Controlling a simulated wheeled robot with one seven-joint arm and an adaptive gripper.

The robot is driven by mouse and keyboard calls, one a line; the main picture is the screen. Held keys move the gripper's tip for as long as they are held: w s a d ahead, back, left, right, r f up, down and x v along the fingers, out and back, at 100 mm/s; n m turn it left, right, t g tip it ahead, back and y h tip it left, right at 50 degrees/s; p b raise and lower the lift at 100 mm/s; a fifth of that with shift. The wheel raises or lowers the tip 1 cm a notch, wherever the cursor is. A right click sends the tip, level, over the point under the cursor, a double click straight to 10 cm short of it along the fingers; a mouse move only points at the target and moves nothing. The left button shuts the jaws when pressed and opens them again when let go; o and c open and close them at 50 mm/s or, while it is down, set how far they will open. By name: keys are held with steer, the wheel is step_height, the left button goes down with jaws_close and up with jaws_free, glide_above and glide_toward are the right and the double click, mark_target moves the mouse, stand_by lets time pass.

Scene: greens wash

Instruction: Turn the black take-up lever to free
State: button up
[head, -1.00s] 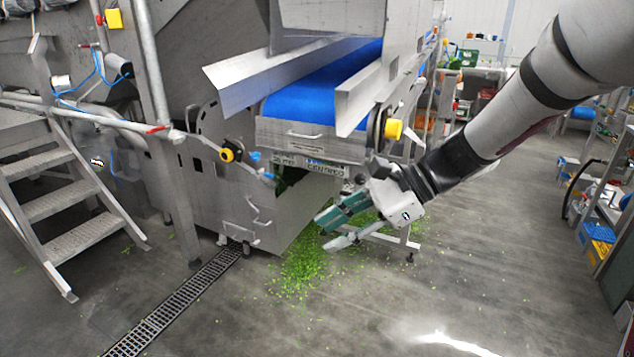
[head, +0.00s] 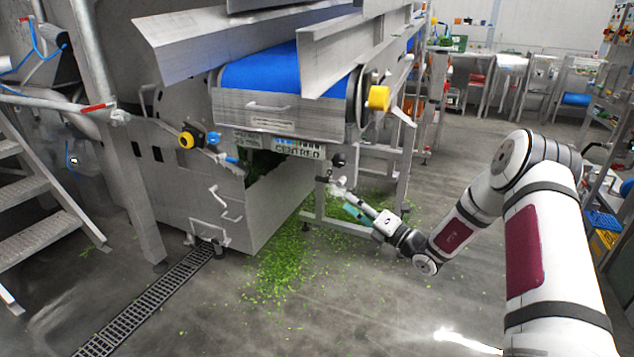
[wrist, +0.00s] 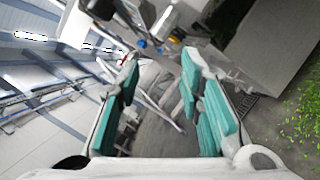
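A small black knob (head: 338,160), which looks like the end of the take-up lever, shows under the right front corner of the blue-belt conveyor in the head view. The rest of the lever is too small to tell. My gripper (head: 346,198) is just below the knob, apart from it, its fingers pointing up and left. In the wrist view my gripper (wrist: 160,75) is open, with teal pads on both sides and nothing held between them. A black rounded part (wrist: 103,9) at the top left of that view may be the same knob.
The conveyor frame with its blue belt (head: 265,72) stands above and behind my gripper. Green scraps (head: 285,265) litter the floor. Open floor lies at the front right.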

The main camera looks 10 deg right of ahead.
mark_target(319, 178)
steer(key=b+x, duration=0.3)
steer(key=x, duration=1)
steer(key=shift+w+a, duration=0.15)
steer(key=shift+w, duration=0.15)
jaws_close()
